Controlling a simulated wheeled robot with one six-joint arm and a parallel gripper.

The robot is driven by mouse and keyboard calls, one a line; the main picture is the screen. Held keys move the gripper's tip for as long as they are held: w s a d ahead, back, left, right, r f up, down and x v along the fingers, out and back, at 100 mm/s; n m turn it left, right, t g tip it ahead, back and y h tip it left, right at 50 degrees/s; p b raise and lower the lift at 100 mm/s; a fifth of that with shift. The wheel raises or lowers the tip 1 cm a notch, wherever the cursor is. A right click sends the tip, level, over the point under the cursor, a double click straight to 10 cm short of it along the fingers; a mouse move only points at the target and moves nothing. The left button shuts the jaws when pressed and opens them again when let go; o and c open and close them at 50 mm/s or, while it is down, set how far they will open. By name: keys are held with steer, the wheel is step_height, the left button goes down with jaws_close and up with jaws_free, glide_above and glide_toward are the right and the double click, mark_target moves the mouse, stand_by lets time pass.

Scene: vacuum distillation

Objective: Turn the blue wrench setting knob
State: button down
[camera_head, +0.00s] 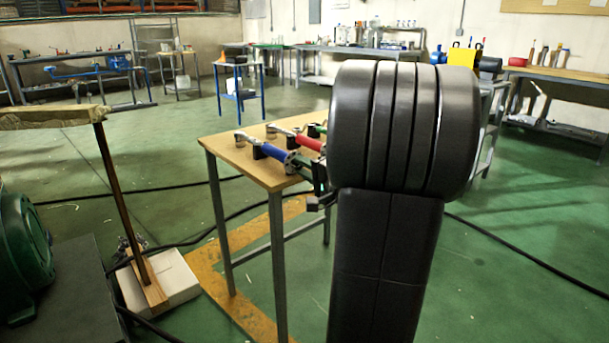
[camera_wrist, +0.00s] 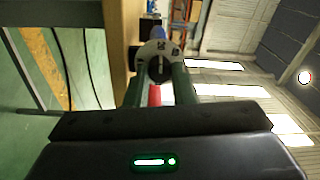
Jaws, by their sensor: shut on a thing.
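The blue wrench (camera_head: 271,152) lies on the small wooden-topped table, with its handle end at the table's front edge. Its grey, ring-shaped setting knob (camera_wrist: 157,55) shows between my fingertips in the wrist view. A bit of blue (camera_wrist: 132,57) shows beside the knob there. My gripper (camera_wrist: 156,72) is shut on the knob, with one finger on each side. In the head view my gripper is mostly hidden behind my own arm, and the exact contact is hidden. How far the knob is turned cannot be told.
A red wrench (camera_head: 306,142) lies close beside the blue one, and a green one (camera_head: 316,130) lies beyond it. The wooden tabletop (camera_head: 228,147) has bare room at its left. Black cables (camera_head: 180,187) cross the green floor. A white block (camera_head: 180,280) stands at lower left.

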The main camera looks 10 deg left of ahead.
stand_by(0.4)
steer(key=c, duration=1.2)
jaws_free()
steer(key=shift+c, duration=0.2)
steer(key=p+v, duration=0.2)
steer(key=v, duration=1.1)
steer(key=shift+s+d+p, duration=0.2)
steer(key=shift+d+p, duration=0.1)
steer(key=shift+d, duration=0.05)
steer(key=shift+a, duration=0.1)
steer(key=b+x, duration=0.2)
steer(key=x, duration=1.1)
steer(key=shift+w+a, duration=0.25)
